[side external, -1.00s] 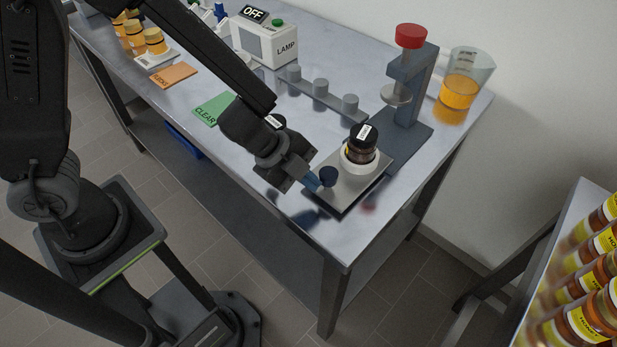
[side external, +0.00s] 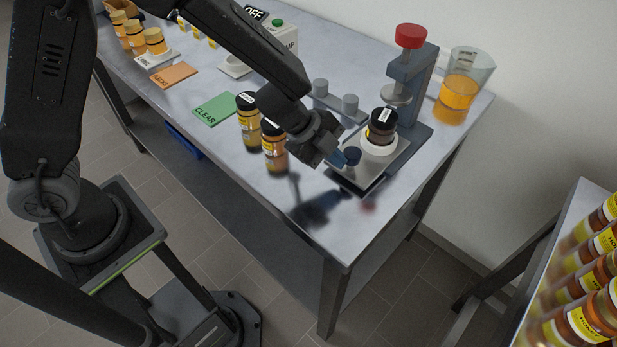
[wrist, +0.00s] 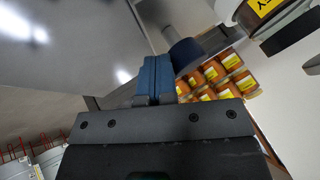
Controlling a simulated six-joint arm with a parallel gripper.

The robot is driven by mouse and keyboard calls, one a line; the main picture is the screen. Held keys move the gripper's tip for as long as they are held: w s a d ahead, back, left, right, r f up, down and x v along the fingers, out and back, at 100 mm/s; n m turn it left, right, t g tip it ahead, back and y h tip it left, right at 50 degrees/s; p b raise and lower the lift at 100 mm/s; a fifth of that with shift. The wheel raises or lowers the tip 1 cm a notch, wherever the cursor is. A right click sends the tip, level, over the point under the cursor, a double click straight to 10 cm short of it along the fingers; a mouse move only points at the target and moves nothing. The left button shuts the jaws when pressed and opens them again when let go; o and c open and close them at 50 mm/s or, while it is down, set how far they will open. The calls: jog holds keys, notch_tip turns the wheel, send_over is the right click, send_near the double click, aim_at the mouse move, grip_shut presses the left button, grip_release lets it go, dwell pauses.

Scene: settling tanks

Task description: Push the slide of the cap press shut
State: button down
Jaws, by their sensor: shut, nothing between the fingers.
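The cap press (side external: 405,75) stands at the right end of the bench, with a red knob (side external: 411,36) on top. Its slide (side external: 392,165) is a grey plate that sticks out toward the front. A dark-capped jar (side external: 381,127) stands upright in the white ring (side external: 379,146) on the slide. A dark round knob (side external: 352,155) is at the slide's front end; it also shows in the wrist view (wrist: 186,54). My gripper (side external: 338,160) is shut and empty, with its blue fingertips (wrist: 157,78) right at the knob. I cannot tell whether they touch it.
Two filled jars (side external: 274,148) stand left of my gripper, close to my wrist. A beaker of amber liquid (side external: 459,88) stands right of the press. The front bench corner (side external: 340,235) is clear.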

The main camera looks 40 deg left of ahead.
aim_at(349, 148)
jog(key=shift+a+r, duration=0.1)
jog(key=v, duration=1.3)
jog(key=d+f, duration=0.2)
jog(key=f, duration=0.1)
jog(key=d+f, duration=0.2)
jog(key=f, duration=0.2)
jog(key=d+f, duration=0.1)
jog(key=f, duration=0.2)
jog(key=shift+w+d+f, duration=0.25)
jog(key=shift+d+f, duration=0.05)
jog(key=shift+d, duration=0.1)
jog(key=shift+w+d+r, duration=0.1)
jog(key=shift+w+d, duration=0.15)
jog(key=shift+w, duration=0.8)
jog(key=shift+w+d+r, duration=0.1)
jog(key=shift+w+d, duration=0.1)
jog(key=shift+w, duration=0.7)
jog(key=shift+w, duration=2.1)
